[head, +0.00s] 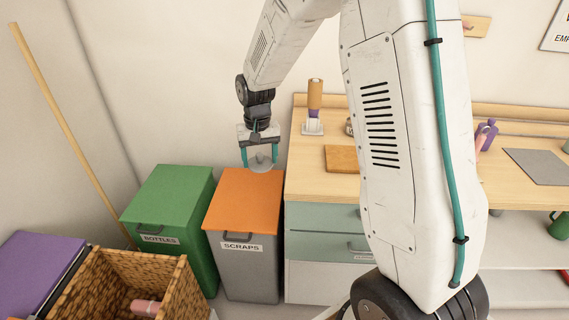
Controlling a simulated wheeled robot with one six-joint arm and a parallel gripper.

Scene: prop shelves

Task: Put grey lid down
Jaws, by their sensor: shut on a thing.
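My gripper (259,155) is in the head view, left of the centre, with its fingers pointing down. It is shut on a small grey lid (261,163), which shows between and below the fingertips. The lid appears over the back edge of the orange top of the scraps bin (245,198). I cannot tell whether the lid touches anything below it. The fingers cover part of the lid.
A green bottles bin (167,200) stands left of the scraps bin. A wicker basket (110,291) with a pink item is at the lower left. To the right, a wooden counter (305,165) holds a cutting board (341,158) and a paper-roll holder (314,100).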

